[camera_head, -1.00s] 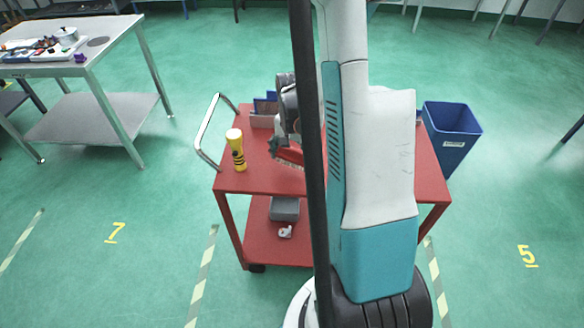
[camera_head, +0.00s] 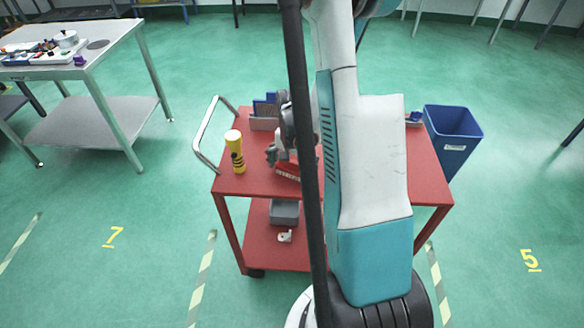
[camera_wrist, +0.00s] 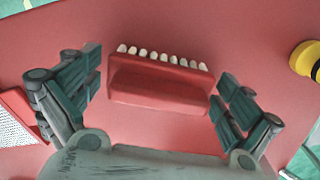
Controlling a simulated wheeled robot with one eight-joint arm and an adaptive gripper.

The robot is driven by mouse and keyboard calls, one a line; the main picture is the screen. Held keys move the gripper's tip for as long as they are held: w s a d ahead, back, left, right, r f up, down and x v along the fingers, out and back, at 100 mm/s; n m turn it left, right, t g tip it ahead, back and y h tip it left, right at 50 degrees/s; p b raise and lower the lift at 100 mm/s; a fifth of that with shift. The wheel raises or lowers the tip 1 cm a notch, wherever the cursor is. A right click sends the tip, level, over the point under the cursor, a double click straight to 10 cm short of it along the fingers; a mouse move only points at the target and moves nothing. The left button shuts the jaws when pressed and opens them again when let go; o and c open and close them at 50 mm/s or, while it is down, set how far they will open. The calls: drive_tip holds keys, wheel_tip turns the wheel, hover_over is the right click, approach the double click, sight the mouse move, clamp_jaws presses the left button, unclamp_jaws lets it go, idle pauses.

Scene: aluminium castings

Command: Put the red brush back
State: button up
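The red brush (camera_wrist: 160,85), with a row of pale bristle tufts along one long edge, appears to lie on the red cart top (camera_wrist: 235,35). In the wrist view my gripper (camera_wrist: 160,83) is open, with one finger pair on each side of the brush and a narrow gap at each end. In the head view the brush (camera_head: 288,171) shows beside my gripper (camera_head: 278,154), partly covered by my arm and a dark pole. My arm hides much of the cart top.
A yellow torch (camera_head: 235,152) stands upright on the cart's left side. A grey holder with blue items (camera_head: 264,113) stands at the back. A blue bin (camera_head: 452,140) is right of the cart. A red-edged meshed item (camera_wrist: 14,125) lies left in the wrist view.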

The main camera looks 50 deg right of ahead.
sight(292, 161)
drive_tip(key=shift+r, duration=0.1)
wheel_tip(292, 161, up, 12)
drive_tip(key=p, duration=0.4)
drive_tip(key=shift+p, duration=0.4)
drive_tip(key=shift+r, duration=0.1)
